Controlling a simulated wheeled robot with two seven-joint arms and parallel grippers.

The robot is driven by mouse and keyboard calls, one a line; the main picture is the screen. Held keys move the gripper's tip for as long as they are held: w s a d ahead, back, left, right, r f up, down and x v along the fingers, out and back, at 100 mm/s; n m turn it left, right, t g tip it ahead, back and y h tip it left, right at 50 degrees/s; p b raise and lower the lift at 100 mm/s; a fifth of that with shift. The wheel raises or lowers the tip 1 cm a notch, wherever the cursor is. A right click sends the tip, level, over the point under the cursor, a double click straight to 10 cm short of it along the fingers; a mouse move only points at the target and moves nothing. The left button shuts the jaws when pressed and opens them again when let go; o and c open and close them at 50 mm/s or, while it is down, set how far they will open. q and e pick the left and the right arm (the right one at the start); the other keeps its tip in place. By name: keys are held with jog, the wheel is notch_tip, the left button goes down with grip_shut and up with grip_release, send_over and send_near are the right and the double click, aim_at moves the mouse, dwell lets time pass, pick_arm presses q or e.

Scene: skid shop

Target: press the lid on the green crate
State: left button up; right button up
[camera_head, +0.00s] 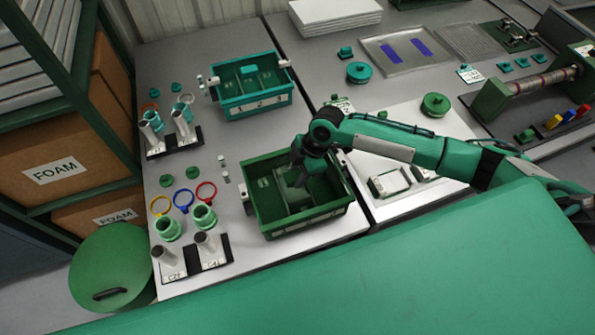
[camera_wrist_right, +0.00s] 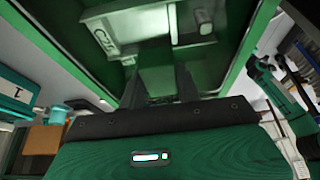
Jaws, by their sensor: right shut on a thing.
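The green crate (camera_head: 318,215) stands open-topped on the grey table; its inside shows and no lid covers it. My right gripper (camera_head: 300,178) reaches down into it from the right, its fingertips partly hidden. No separate rectangular crate lid can be made out. My left gripper is not in view.
A teal crate (camera_head: 226,105) stands behind. Left are coloured rings (camera_head: 183,200), green fittings (camera_head: 168,228) and a labelled black stand (camera_head: 215,255). A pale board (camera_head: 392,183) lies right of the crate. A round green lid with black handle (camera_head: 112,262) is at lower left.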

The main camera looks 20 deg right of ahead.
jog(key=shift+f, duration=0.35)
dwell(0.7)
jog(key=o, duration=1.6)
jog(key=shift+o, duration=0.2)
jog(key=shift+r+p, duration=3.85)
jog(key=shift+r, duration=0.2)
jog(key=shift+c, duration=0.5)
